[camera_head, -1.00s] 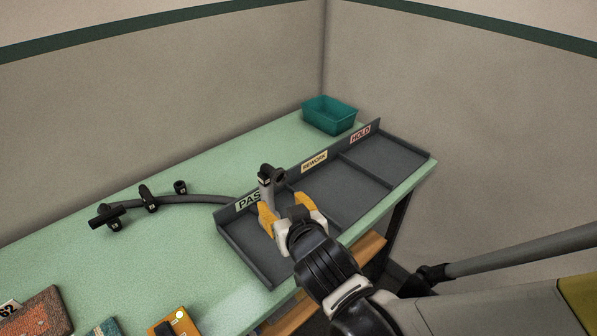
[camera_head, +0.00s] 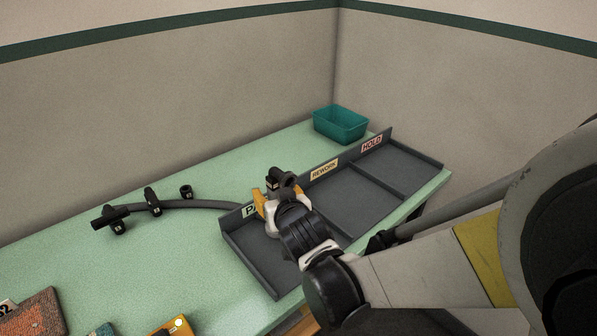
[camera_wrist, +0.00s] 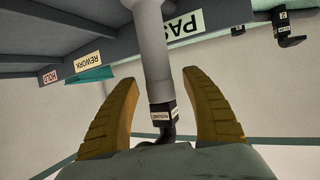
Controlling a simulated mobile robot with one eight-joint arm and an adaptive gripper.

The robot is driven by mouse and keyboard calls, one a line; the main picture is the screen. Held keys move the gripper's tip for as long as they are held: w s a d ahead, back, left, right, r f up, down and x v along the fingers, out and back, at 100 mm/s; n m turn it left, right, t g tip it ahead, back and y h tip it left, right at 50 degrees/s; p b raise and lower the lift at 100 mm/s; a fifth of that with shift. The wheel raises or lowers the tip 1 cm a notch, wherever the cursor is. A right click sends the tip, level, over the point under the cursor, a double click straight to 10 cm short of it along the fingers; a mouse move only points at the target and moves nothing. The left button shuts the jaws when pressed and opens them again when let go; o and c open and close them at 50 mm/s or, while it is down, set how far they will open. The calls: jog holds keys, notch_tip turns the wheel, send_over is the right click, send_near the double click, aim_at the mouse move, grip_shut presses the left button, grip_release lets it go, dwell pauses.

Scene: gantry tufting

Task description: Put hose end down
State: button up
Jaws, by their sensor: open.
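The hose (camera_head: 195,204) is a grey tube. It runs across the green bench towards the PASS end of the divided tray (camera_head: 284,284). Its end has a black fitting (camera_head: 275,180), which shows above my gripper (camera_head: 262,203) in the head view. In the wrist view the grey tube (camera_wrist: 149,40) and its labelled black fitting (camera_wrist: 162,115) stand between the two yellow fingers of my gripper (camera_wrist: 160,80). The fingers are spread, with a gap on both sides of the tube. My gripper hides part of the PASS label and tray in the head view.
Black clips (camera_head: 153,206) stand along the hose on the left. A teal bin (camera_head: 340,125) is at the back corner, behind the REWORK and HOLD bays. An orange device (camera_head: 172,328) and carpet samples (camera_head: 35,315) lie at the front left. The middle of the bench (camera_head: 130,270) is clear.

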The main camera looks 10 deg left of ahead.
jog(key=shift+r, duration=0.1)
jog(key=shift+c, duration=0.8)
grip_shut()
jog(key=shift+r, duration=0.1)
